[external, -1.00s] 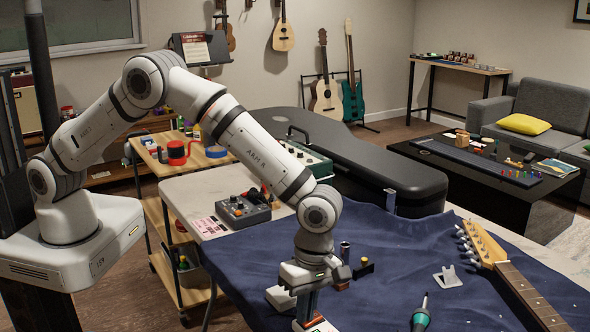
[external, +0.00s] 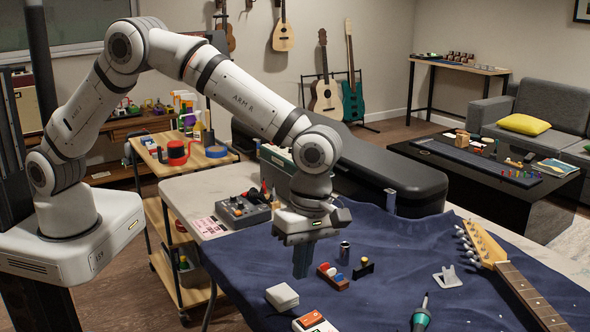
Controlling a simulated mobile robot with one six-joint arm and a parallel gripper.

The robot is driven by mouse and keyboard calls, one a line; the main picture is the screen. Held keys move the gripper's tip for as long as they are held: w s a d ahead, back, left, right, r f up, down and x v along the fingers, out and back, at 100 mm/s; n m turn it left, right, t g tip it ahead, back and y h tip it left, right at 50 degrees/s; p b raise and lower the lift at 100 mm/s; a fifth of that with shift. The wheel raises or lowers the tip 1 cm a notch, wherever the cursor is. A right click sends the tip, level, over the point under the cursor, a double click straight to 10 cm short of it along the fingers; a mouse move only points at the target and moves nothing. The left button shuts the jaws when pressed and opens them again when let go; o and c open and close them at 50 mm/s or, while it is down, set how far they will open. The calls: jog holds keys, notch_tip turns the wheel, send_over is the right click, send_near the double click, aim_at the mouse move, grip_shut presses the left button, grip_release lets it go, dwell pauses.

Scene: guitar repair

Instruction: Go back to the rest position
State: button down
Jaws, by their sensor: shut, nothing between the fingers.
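My gripper (external: 303,262) hangs from the wrist above the dark blue cloth (external: 390,250) on the workbench. Its fingers point down, close together, with nothing between them. The white box (external: 282,296) and the orange and white device (external: 314,322) lie nearer the camera, apart from the gripper.
A guitar neck (external: 520,285), a green-handled screwdriver (external: 421,315) and a white stand (external: 447,277) lie on the cloth to the right. A grey mixer box (external: 243,210) sits behind my gripper. A black guitar case (external: 385,170) stands beyond. The cloth's middle has free room.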

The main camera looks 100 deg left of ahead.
jog(key=shift+s+d+r, duration=0.1)
jog(key=shift+r, duration=0.65)
jog(key=shift+s+d+r, duration=0.1)
jog(key=shift+r, duration=0.65)
jog(key=s+a+r+m+t, duration=0.1)
jog(key=s+a+r+m, duration=0.3)
jog(key=s+r+m, duration=0.3)
jog(key=s+a+r+m+t, duration=0.1)
jog(key=s+a+r+m, duration=0.2)
jog(key=s+r+m, duration=0.5)
jog(key=s+a+f+m+t, duration=0.1)
jog(key=s+a+f+m, duration=0.1)
jog(key=s+m, duration=0.4)
jog(key=s+a+f+m+y, duration=0.1)
jog(key=s+m, duration=0.5)
jog(key=s, duration=0.9)
jog(key=shift+a+f+t, duration=0.4)
jog(key=shift+a+f, duration=0.1)
jog(key=shift+a, duration=0.3)
jog(key=c, duration=2.1)
grip_release()
jog(key=shift+c, duration=0.2)
